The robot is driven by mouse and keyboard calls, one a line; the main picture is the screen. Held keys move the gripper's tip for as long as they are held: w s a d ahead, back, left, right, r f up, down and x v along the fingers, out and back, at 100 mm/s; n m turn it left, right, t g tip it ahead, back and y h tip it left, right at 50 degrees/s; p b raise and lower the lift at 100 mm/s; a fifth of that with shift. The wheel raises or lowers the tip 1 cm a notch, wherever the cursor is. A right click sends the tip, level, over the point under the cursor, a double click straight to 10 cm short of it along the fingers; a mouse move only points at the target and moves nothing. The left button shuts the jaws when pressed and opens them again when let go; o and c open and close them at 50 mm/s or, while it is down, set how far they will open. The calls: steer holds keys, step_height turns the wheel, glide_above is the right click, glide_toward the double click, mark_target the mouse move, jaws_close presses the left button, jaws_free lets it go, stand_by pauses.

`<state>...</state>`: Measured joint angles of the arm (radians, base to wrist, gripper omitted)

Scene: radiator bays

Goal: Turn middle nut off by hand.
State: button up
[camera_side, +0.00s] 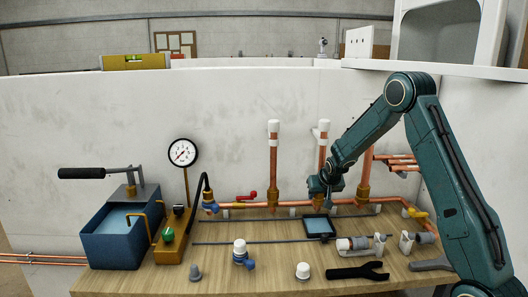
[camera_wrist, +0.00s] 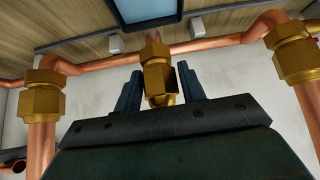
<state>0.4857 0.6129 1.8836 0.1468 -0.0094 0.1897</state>
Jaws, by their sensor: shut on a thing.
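The middle nut (camera_wrist: 157,77) is brass and sits on the copper pipework, between the two dark fingers of my gripper (camera_wrist: 159,88) in the wrist view. My gripper is shut on it, one finger on each side. In the side view my gripper (camera_side: 322,188) is at the foot of the middle copper pipe (camera_side: 322,150) and hides the nut there. That pipe stands upright with a white cap on top.
Matching brass nuts flank it in the wrist view, one left (camera_wrist: 43,96) and one right (camera_wrist: 292,48). A small blue-topped tray (camera_side: 319,227) lies in front on the bench.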

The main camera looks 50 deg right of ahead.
steer(key=shift+s+d, duration=0.1)
steer(key=shift+d, duration=0.5)
steer(key=shift+n+t+y, duration=0.6)
steer(key=shift+n, duration=0.5)
steer(key=shift+c, duration=0.2)
steer(key=o, duration=0.9)
steer(key=shift+s+r, duration=0.1)
steer(key=shift+s+a+r, duration=0.2)
steer(key=shift+s+r, duration=0.1)
steer(key=shift+r, duration=0.25)
steer(key=shift+v, duration=4.15)
steer(key=shift+a, duration=0.25)
